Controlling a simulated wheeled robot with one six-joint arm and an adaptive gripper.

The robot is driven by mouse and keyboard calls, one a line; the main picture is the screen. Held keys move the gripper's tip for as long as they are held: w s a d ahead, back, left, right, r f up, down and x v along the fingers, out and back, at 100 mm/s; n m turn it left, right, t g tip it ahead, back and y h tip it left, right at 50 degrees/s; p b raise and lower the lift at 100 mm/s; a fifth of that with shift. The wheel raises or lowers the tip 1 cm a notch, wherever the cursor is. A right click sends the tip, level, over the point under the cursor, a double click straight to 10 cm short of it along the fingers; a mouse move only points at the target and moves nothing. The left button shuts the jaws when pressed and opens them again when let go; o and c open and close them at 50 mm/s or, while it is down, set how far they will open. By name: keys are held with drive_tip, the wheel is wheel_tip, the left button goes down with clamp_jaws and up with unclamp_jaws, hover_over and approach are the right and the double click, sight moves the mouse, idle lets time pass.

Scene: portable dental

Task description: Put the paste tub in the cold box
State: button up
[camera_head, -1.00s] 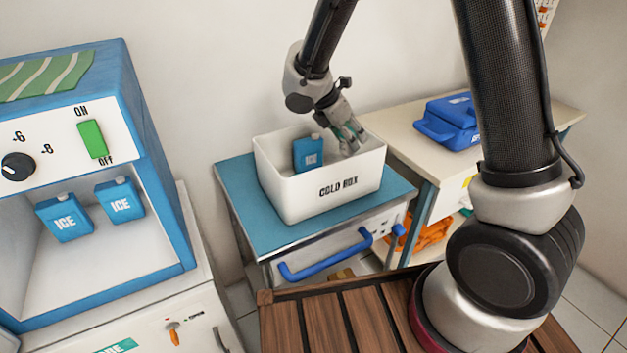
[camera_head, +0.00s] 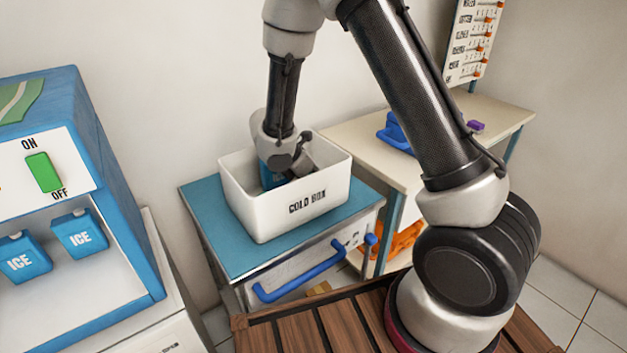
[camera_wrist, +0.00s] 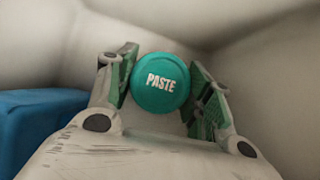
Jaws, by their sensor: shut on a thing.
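The cold box (camera_head: 293,207) is a white open-topped tub with its name on the front, standing on a blue-topped cart. My gripper (camera_head: 298,166) reaches down inside it, its fingers mostly hidden by the wall in the head view. The paste tub (camera_wrist: 161,88), round with a teal lid marked PASTE, sits between the green-padded fingers in the wrist view. My gripper is shut on it, with pale box walls around. The head view does not show the tub. The wrist view does not show clearly whether the tub touches the box floor.
A blue ice pack (camera_head: 268,177) stands inside the cold box, left of my gripper; its blue side shows in the wrist view (camera_wrist: 38,118). Two more ice packs (camera_head: 80,234) are in the blue freezer unit (camera_head: 112,172) at left. A cream table (camera_head: 365,150) stands behind at right.

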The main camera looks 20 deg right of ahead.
drive_tip(key=o, duration=1)
drive_tip(key=shift+o, duration=0.2)
drive_tip(key=v, duration=1.2)
drive_tip(key=shift+r, duration=0.2)
drive_tip(key=s+d+r+m+y, duration=0.1)
drive_tip(key=s+d+r+m, duration=0.35)
drive_tip(key=d+r, duration=0.2)
drive_tip(key=s+d+r+m+y, duration=0.2)
drive_tip(key=s+d+r+m, duration=0.1)
drive_tip(key=d+r+m, duration=0.35)
drive_tip(key=s+d+r+m+t+y, duration=0.1)
drive_tip(key=s+d+r+m, duration=0.1)
drive_tip(key=s+m, duration=0.3)
drive_tip(key=s+d+r+m+t+y, duration=0.1)
drive_tip(key=s+d+m, duration=0.3)
drive_tip(key=s, duration=0.8)
drive_tip(key=shift+d+r+m+y, duration=0.3)
drive_tip(key=shift+r+m+y, duration=0.3)
drive_tip(key=shift+r+m, duration=0.4)
drive_tip(key=shift+f, duration=0.15)
